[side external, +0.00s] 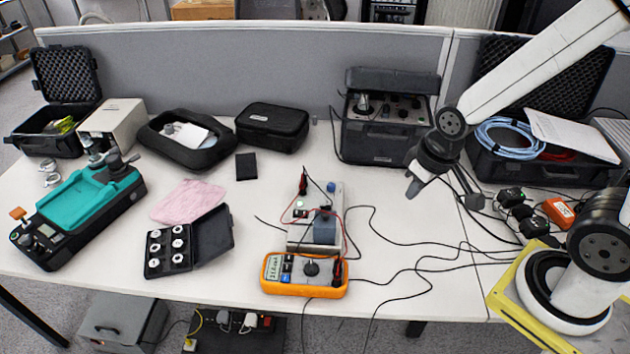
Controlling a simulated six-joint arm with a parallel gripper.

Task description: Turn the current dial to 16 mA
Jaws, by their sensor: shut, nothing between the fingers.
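An orange-framed multimeter (305,287) lies at the front edge of the table, with a small lit display (273,268) whose reading is too small to make out. A dark round dial (311,268) sits on its face. Just behind it is a grey instrument box (298,241) with a large dark knob (325,226) on top; I cannot tell which of the two is the current dial, or its setting. Red and black leads run between them. My gripper (411,190) is shut and empty, in the air to the right of both, touching neither.
Thin black cables (400,275) cross the table right of the meter. A black equipment case (385,125) stands behind my gripper. An open black weight case (170,257) and a teal-topped device (85,208) are at the left.

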